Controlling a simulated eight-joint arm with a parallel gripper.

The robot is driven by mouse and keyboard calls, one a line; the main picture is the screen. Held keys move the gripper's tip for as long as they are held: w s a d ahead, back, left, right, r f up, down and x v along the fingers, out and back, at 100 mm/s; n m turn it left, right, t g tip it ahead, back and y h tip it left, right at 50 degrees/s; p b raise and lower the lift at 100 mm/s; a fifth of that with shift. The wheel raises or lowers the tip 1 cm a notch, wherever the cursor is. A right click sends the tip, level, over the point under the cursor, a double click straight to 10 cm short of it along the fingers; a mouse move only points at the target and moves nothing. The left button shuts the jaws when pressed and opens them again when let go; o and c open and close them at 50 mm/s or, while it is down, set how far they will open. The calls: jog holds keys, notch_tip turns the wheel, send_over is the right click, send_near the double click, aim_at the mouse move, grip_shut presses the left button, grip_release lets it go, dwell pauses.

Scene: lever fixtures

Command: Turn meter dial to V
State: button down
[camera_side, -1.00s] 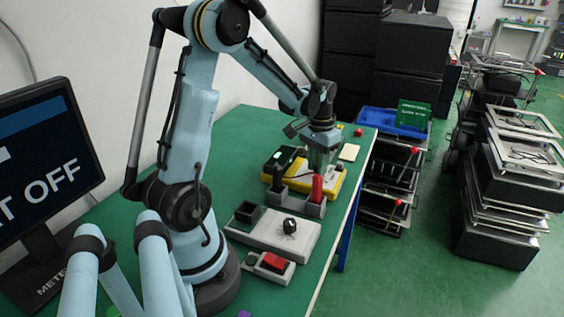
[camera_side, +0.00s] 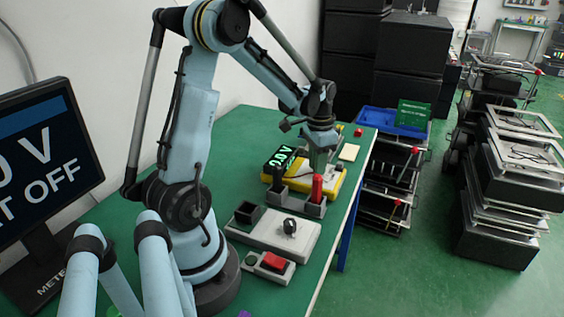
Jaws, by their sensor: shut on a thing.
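The yellow meter (camera_side: 328,187) lies on the green table, and its small display (camera_side: 280,157) is lit with green text that seems to read "0.0 V". My gripper (camera_side: 320,160) points down over the meter's face and is shut on the meter dial, which is mostly hidden under it. The dial's pointer and markings cannot be made out. A monitor (camera_side: 45,180) at the left, cut by the frame edge, shows "0 V" and below it "T OFF".
A holder with a black probe (camera_side: 277,180) and a red probe (camera_side: 317,188) stands in front of the meter. Nearer are a grey panel with a black knob (camera_side: 290,226) and a box with a red button (camera_side: 272,261). The table's right edge is close.

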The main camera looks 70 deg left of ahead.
jog(key=c, duration=0.9)
grip_release()
jog(key=shift+r, duration=0.1)
notch_tip(320, 180, up, 12)
jog(key=shift+f, duration=0.1)
jog(key=s+d+t, duration=0.1)
jog(key=d+t, duration=0.1)
jog(key=d, duration=0.4)
jog(key=s+d+f+t, duration=0.1)
jog(key=s+d+t, duration=0.1)
jog(key=d, duration=0.5)
jog(key=s+d+f+t, duration=0.1)
jog(key=s+d+t, duration=0.1)
jog(key=d, duration=0.5)
jog(key=shift+s+t, duration=0.1)
jog(key=shift+t, duration=0.5)
